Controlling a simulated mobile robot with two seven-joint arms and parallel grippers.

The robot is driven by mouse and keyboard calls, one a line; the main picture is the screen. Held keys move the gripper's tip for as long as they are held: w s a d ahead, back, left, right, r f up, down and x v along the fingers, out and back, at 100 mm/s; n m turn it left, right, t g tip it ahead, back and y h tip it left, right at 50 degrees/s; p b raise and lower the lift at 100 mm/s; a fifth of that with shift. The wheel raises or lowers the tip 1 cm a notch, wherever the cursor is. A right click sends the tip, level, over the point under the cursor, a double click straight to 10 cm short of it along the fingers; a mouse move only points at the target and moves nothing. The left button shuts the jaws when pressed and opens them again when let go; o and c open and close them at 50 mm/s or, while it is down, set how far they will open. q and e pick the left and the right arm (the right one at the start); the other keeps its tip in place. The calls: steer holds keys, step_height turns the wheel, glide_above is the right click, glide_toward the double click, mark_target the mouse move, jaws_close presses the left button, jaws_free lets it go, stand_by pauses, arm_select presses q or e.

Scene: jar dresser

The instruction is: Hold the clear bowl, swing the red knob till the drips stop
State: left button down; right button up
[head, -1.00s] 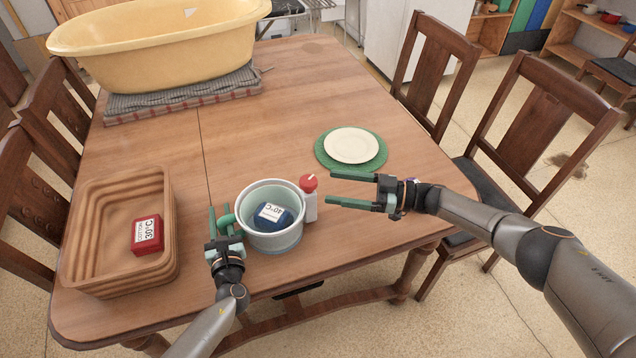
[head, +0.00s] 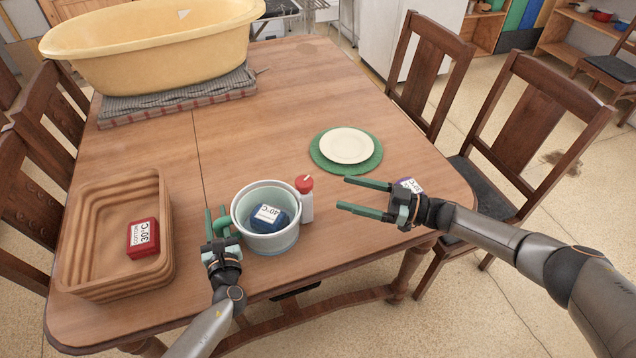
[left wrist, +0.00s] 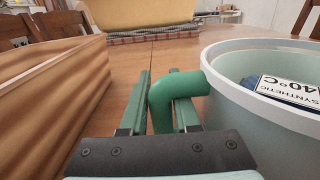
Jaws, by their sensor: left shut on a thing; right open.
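The clear bowl (head: 240,222) is a pale, see-through round vessel with a white rim and a green side handle, standing on the table. A blue block (head: 268,222) labelled 40°C sits inside it. The red knob (head: 305,183) tops a small white body against the bowl's right side. My left gripper (head: 219,227) is shut on the bowl's green handle; the handle (left wrist: 175,90) shows between its fingers in the left wrist view. My right gripper (head: 353,195) is open and empty, to the right of the knob and apart from it. No drips can be made out.
A brown ribbed tray (head: 75,235) with a red 30°C block (head: 143,238) stands at the left. A white plate (head: 347,146) lies on a green mat (head: 318,158). A purple-and-white block (head: 410,185) is partly behind my right gripper. A yellow tub (head: 150,50) stands at the back.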

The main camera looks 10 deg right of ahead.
mark_target(312, 187)
steer(key=shift+s+a+m+t+h, duration=0.85)
steer(key=shift+s+m+t+h, duration=1.15)
steer(key=shift+t, duration=0.3)
steer(key=x, duration=1.2)
steer(key=shift+r, duration=0.35)
jaws_close()
